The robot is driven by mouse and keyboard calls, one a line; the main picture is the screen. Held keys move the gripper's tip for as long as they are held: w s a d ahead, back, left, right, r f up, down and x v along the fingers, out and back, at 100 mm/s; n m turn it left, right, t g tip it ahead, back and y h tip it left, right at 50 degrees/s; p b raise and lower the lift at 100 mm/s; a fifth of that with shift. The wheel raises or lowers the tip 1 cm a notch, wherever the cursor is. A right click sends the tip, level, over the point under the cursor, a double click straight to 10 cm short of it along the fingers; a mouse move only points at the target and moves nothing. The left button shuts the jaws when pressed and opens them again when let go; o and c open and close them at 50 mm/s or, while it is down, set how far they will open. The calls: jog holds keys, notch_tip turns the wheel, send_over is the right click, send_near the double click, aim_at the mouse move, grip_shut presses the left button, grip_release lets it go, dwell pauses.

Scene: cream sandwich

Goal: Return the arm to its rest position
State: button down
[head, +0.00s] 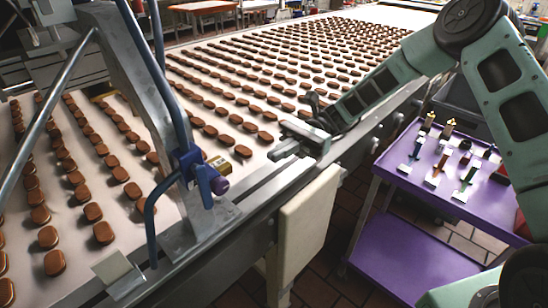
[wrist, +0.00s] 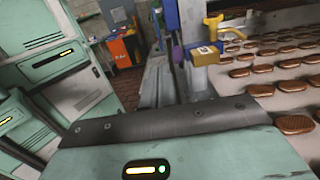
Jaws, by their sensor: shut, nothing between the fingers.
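My arm, in pale green links, reaches in from the right of the head view over the near rail of the conveyor. My gripper (head: 286,147) is at the rail beside the rows of brown sandwich biscuits (head: 236,119). It is shut and empty. I cannot tell whether it touches the rail. In the wrist view a pale green housing with a dark edge strip fills the bottom; no fingertips can be made out there.
The conveyor (head: 262,200) has a metal edge rail below my gripper. A blue clamp with a yellow block (head: 220,165) stands on a slanted metal frame to the left. A purple cart (head: 410,184) with small tools stands at the right, below my arm.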

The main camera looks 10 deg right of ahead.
dwell(0.3)
jog(key=s+a+n+t+h, duration=0.1)
jog(key=s+a+n+h, duration=0.2)
jog(key=s+n+h, duration=0.8)
jog(key=s+d+r+n+t+h, duration=0.1)
jog(key=s+d+n+t+h, duration=0.1)
jog(key=s, duration=0.4)
jog(key=s+d+r+n+t+h, duration=0.1)
jog(key=s+d+r+n+t, duration=0.1)
jog(key=s+d+n+t, duration=0.2)
jog(key=shift+s+n+t+h, duration=0.4)
jog(key=shift+s+n+t, duration=0.6)
jog(key=shift+t, duration=0.7)
jog(key=shift+a+f, duration=0.1)
